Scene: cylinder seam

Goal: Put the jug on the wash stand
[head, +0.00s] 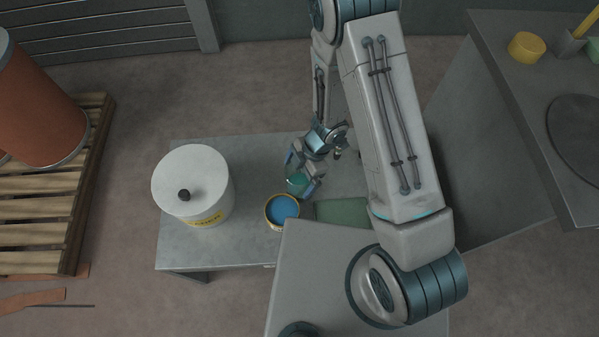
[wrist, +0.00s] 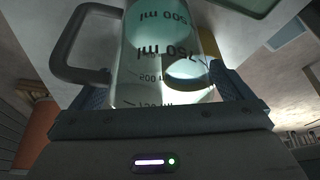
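The jug (wrist: 160,60) is clear, with dark volume marks, a grey handle and a greenish tint, and fills the middle of the wrist view. My gripper (head: 302,184) is over the low metal table in the head view, with its fingers against both sides of the jug. The jug shows there only as a small teal patch (head: 297,182), mostly hidden by the fingers. I cannot tell whether its base touches the table. The grey counter at the right (head: 500,60), with a dark round disc, looks like the wash stand.
A white canister (head: 193,180) and a blue-filled tin (head: 282,210) stand on the low table (head: 245,245), the tin close to my gripper. A green mat (head: 342,211) lies right of the tin. A yellow sponge (head: 526,47) and a grey holder (head: 570,42) sit on the counter.

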